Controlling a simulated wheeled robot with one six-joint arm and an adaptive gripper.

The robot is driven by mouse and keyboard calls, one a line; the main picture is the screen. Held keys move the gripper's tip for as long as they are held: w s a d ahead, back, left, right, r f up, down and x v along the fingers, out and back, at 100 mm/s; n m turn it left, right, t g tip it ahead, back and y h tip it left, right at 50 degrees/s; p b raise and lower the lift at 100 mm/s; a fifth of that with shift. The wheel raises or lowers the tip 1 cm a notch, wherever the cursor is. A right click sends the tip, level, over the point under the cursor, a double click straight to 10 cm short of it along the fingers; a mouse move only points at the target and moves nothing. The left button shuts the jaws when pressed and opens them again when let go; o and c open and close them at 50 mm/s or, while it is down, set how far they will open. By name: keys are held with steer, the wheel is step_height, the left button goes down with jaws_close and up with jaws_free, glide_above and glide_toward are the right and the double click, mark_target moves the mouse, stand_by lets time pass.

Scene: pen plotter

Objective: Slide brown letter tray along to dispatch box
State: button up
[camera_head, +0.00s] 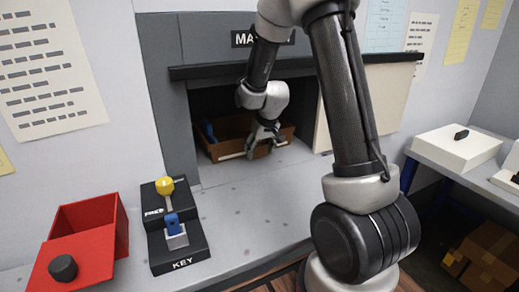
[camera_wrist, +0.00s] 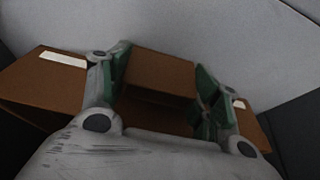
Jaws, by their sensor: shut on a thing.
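The brown letter tray (camera_head: 228,146) sits in the dark opening under a sign that is partly hidden by my arm. A pale strip runs along its front edge, and a small blue thing (camera_head: 209,131) is at its left end. My gripper (camera_head: 262,146) is at the tray's front, shut on it. In the wrist view, the green-padded fingers of my gripper (camera_wrist: 160,88) stand either side of a brown part of the tray (camera_wrist: 160,72). A red box (camera_head: 88,235) with a black knob stands at the lower left; no label shows whether it is the dispatch box.
A black base (camera_head: 178,236) marked KEY, with a yellow knob (camera_head: 165,186) and a blue key-like piece (camera_head: 173,224), stands right of the red box. The grey counter (camera_head: 250,212) before the opening is clear. A white block (camera_head: 457,147) sits on a side table.

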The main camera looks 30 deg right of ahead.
steer(key=o, duration=1.5)
steer(key=shift+s+r, duration=0.15)
steer(key=shift+r, duration=0.35)
steer(key=s, duration=1.2)
steer(key=shift+s+d, duration=0.1)
